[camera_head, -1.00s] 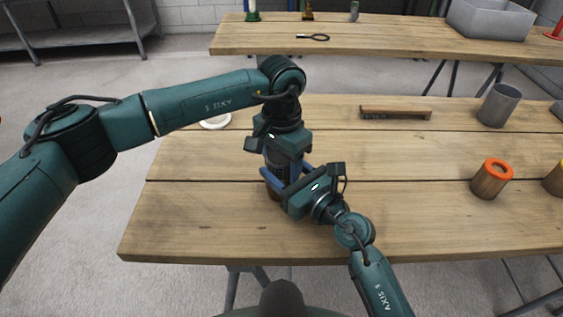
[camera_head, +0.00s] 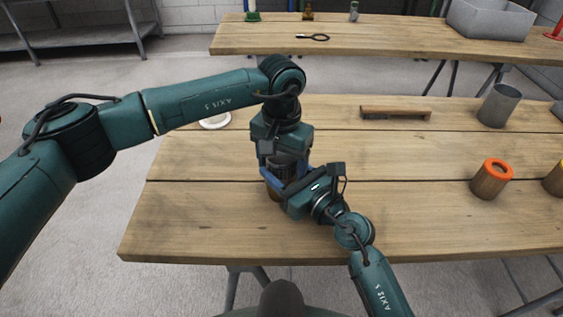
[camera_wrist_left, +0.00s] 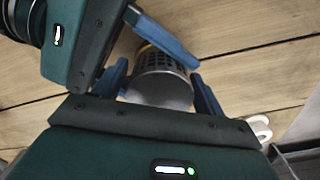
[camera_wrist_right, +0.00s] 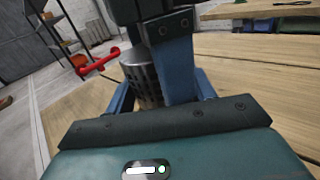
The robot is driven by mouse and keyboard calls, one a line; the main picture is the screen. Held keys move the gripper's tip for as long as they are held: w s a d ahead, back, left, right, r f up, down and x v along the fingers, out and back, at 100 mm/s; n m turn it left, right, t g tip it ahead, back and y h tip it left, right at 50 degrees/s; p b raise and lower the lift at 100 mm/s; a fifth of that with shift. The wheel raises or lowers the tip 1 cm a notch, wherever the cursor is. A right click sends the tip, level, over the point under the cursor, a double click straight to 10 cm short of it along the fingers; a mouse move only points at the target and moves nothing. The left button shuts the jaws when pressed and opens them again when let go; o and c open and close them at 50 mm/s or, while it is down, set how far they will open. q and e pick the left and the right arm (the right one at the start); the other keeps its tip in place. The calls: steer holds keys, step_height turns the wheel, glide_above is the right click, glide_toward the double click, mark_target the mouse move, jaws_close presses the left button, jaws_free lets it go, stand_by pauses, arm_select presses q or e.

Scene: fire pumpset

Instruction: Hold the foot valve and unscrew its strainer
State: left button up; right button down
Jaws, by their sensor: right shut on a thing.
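The foot valve stands upright on the wooden table with its grey perforated strainer (camera_head: 284,163) on top. The strainer also shows in the left wrist view (camera_wrist_left: 163,82) and the right wrist view (camera_wrist_right: 141,75). My left gripper (camera_head: 285,155) points down over the strainer, its blue fingers on either side. It looks open, with a narrow gap on one side. My right gripper (camera_head: 279,179) comes in from the lower right and is shut on the valve's body, below the strainer. The body is mostly hidden by the grippers.
A wood-backed bar (camera_head: 395,112), a grey metal cup (camera_head: 498,105), an orange-rimmed cylinder (camera_head: 491,179) and a yellow-rimmed one (camera_head: 555,180) stand or lie to the right. A white ring (camera_head: 215,122) lies behind the left arm. The table's front left is clear.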

mark_target(282, 154)
arm_select(q)
steer(key=shift+o, duration=0.6)
steer(key=shift+r, duration=2.25)
arm_select(e)
steer(key=shift+c, duration=2.2)
jaws_free()
